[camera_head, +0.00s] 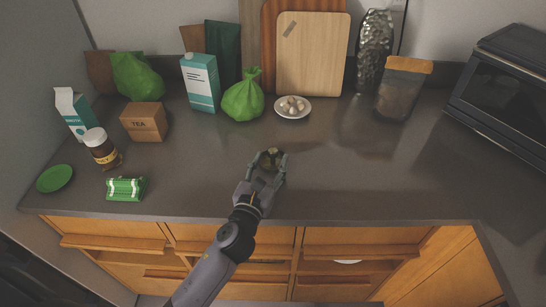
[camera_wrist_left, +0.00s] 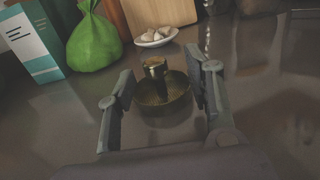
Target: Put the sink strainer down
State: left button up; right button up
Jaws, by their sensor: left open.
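The sink strainer (camera_wrist_left: 163,98) is a small brassy round basket with a knob standing up in its middle. In the left wrist view it sits upright on the dark counter, between the two fingers of my left gripper (camera_wrist_left: 160,82). The fingers are spread, with a gap visible on at least the left side of the strainer. In the head view, my left gripper (camera_head: 270,155) reaches over the middle of the counter, and the strainer (camera_head: 269,160) shows partly between its fingertips. My right gripper is not in view.
Behind stand a green bag (camera_head: 243,97), a plate of small pale pieces (camera_head: 292,107) and cutting boards (camera_head: 312,55). A tea box (camera_head: 144,122), brown jar (camera_head: 102,148) and green packet (camera_head: 125,188) stand left. A dark oven (camera_head: 505,90) stands right. The counter (camera_head: 370,175) right of the gripper is clear.

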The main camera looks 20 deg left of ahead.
aim_at(271, 155)
pick_arm(q)
jog(key=w, duration=0.3)
jog(key=w+p, duration=0.1)
jog(key=w, duration=0.1)
jog(key=shift+a, duration=0.35)
jog(key=shift+s, duration=0.1)
jog(key=shift+c, duration=0.4)
grip_shut()
